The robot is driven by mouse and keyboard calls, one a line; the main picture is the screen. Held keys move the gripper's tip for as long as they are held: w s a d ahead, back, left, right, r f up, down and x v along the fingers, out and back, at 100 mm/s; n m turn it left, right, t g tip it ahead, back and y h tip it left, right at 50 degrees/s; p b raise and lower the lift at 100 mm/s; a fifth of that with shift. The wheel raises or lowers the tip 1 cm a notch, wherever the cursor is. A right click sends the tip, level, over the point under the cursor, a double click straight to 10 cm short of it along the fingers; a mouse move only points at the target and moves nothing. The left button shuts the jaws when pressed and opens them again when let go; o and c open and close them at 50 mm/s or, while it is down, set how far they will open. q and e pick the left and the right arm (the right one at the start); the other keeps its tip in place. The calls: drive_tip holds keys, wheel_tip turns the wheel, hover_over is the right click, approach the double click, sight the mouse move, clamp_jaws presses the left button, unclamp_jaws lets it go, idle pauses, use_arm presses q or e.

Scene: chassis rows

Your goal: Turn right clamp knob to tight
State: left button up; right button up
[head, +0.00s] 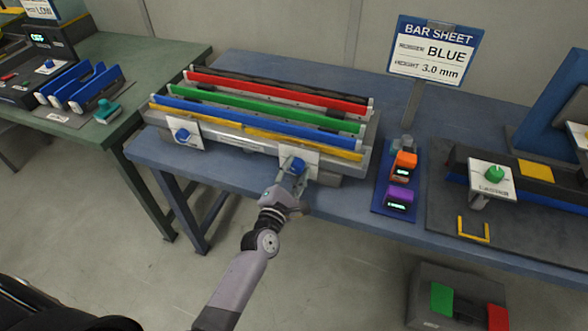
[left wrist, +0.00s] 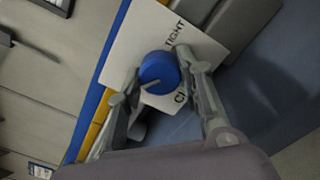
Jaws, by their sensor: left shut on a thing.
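The right clamp knob (head: 298,165) is blue and round, on a white plate (head: 309,156) at the front right of the bar fixture (head: 365,170). In the left wrist view the knob (left wrist: 160,72) sits between my left gripper's fingers (left wrist: 158,84), which are shut on its sides. The plate there (left wrist: 146,30) reads "TIGHT" near the top and has a partly covered label starting "CL" below. A dark pointer line on the knob points toward the lower left in that view. My left gripper (head: 291,180) partly hides the plate in the head view. My right gripper is not seen.
The left clamp knob (head: 182,135) is on its own white plate. Red, green and blue bars lie along the fixture. A blue tray (head: 381,203) with orange and purple devices stands to the right. A "BAR SHEET" sign (head: 436,50) stands behind.

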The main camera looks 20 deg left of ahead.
use_arm(q)
drive_tip(key=m+p, duration=0.1)
drive_tip(key=m, duration=0.3)
drive_tip(key=shift+r+m, duration=0.1)
drive_tip(key=shift+m, duration=0.2)
drive_tip(key=m+p, duration=0.1)
drive_tip(key=m, duration=0.2)
drive_tip(key=shift+m, duration=0.4)
drive_tip(key=m+p, duration=0.1)
drive_tip(key=m, duration=0.3)
drive_tip(key=m+p, duration=0.1)
drive_tip(key=m, duration=0.3)
drive_tip(key=m+p, duration=0.1)
drive_tip(key=m, duration=0.8)
drive_tip(key=shift+m+p, duration=0.4)
drive_tip(key=shift+f+m, duration=0.2)
drive_tip(key=shift+m, duration=1.2)
